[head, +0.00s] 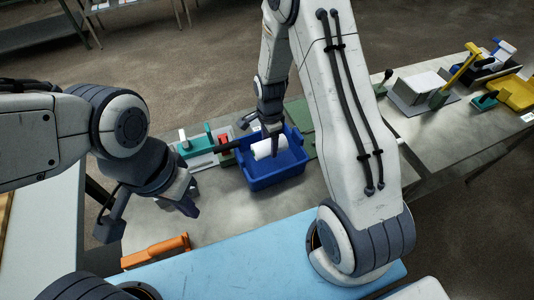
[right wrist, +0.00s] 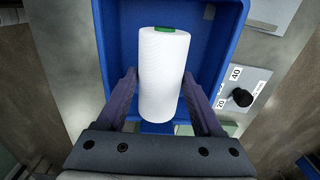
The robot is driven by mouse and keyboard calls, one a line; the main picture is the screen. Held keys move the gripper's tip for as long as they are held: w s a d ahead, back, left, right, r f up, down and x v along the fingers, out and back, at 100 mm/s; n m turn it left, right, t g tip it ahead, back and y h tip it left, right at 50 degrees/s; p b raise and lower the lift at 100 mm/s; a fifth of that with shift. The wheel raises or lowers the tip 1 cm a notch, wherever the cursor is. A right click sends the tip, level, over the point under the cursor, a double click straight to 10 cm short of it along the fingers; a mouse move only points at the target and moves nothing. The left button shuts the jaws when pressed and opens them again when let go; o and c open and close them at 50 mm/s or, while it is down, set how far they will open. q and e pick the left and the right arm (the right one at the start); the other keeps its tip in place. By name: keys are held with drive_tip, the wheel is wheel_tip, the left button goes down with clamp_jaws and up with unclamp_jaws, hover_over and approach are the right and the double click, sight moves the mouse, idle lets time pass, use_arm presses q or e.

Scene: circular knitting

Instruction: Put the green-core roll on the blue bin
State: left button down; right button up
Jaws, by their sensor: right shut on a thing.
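The green-core roll (right wrist: 162,75) is white, with a green core end showing at its top in the right wrist view. It also shows in the head view (head: 268,148), over the blue bin (head: 262,183). My right gripper (right wrist: 165,90) is shut on the roll, with one finger on each side. The bin's blue walls surround the roll in the right wrist view (right wrist: 111,50). I cannot tell whether the roll touches the bin floor. My left gripper (head: 187,203) hangs empty over the table, left of the bin; its finger gap is hard to see.
A teal and white device (head: 197,148) stands left of the bin. An orange tool (head: 155,252) lies near the front edge. A control plate with a black knob (right wrist: 241,97) is beside the bin. A yellow tray (head: 515,93) stands far right.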

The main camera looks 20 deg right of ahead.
wheel_tip(320, 180, down, 2)
drive_tip(key=shift+d+f, duration=0.15)
drive_tip(key=shift+f, duration=0.05)
wheel_tip(320, 180, down, 4)
drive_tip(key=shift+f+p, duration=0.1)
drive_tip(key=shift+p, duration=0.55)
drive_tip(key=shift+f, duration=0.2)
drive_tip(key=shift+f, duration=0.2)
drive_tip(key=o, duration=1.4)
